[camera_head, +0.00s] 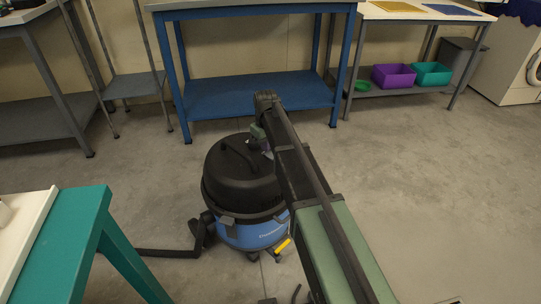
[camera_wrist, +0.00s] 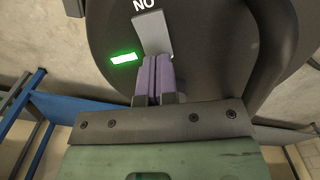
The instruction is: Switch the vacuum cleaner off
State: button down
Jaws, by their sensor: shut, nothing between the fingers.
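The vacuum cleaner (camera_head: 226,185) stands on the floor, with a black domed lid and a blue drum. In the wrist view its dark lid (camera_wrist: 110,38) fills the upper middle. A grey switch plate (camera_wrist: 152,32) is on the lid, with upside-down "ON" lettering beyond its far end. A green light (camera_wrist: 124,58) glows beside the switch. My gripper (camera_wrist: 153,60) is shut and empty, its purple fingertips at the near end of the switch. I cannot tell whether they touch it. In the head view my arm partly hides the gripper (camera_head: 264,146) at the lid's right side.
A black hose (camera_head: 168,253) runs left from the vacuum cleaner. A teal-legged table (camera_head: 75,225) stands at front left. A blue workbench (camera_head: 255,92) stands behind. Purple (camera_head: 393,76) and teal (camera_head: 432,73) bins sit on a shelf at back right. Floor is clear on the right.

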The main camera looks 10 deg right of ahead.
jog(key=shift+f+b, duration=0.5)
jog(key=shift+f, duration=0.05)
notch_tip(320, 180, up, 7)
jog(key=p, duration=0.7)
jog(key=shift+r, duration=0.15)
